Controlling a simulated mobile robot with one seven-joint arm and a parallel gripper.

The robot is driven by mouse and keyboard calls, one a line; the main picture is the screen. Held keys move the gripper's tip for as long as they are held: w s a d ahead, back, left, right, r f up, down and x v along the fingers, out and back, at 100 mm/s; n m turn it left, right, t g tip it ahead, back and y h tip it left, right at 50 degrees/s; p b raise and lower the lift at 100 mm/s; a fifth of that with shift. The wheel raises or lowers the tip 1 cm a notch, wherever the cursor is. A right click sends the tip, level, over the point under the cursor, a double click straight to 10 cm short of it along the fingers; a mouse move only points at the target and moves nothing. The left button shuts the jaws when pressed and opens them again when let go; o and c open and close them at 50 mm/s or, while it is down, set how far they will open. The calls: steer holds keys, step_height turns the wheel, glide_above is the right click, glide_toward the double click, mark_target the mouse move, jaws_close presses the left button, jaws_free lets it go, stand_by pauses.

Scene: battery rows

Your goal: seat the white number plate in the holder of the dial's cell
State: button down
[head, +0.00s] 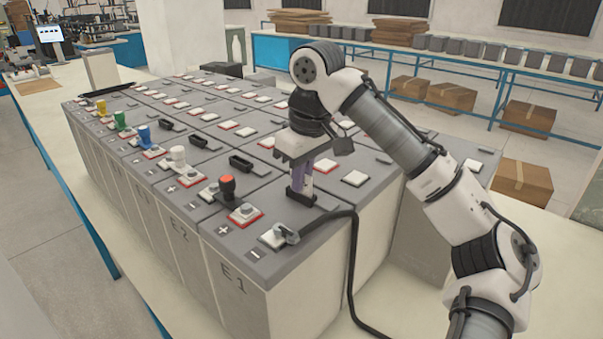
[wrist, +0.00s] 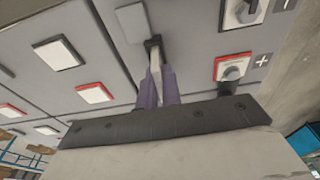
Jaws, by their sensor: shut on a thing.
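My gripper (head: 303,177) points down over the near end of the battery block, its purple fingers shut on a white number plate. In the wrist view, the narrow white plate (wrist: 154,58) shows between the fingers (wrist: 158,92). Its far end meets or overlaps a small black holder (wrist: 152,42). That black holder also shows right below the fingers in the head view (head: 301,198). I cannot tell whether the plate's lower edge is inside the slot. I cannot make out a dial clearly in either view.
Other black holders (head: 241,163) stand along the cell tops, with coloured plugs beside them. A black cable (head: 352,270) runs from a clamp (head: 287,233) on the front cell. Bare bench shows right of the block.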

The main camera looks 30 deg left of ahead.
mark_target(310, 177)
steer(key=c, duration=1.5)
jaws_free()
steer(key=shift+f, duration=0.1)
step_height(310, 177, up, 14)
steer(key=d, duration=0.2)
steer(key=shift+s+f+b, duration=0.15)
steer(key=shift+b, duration=0.15)
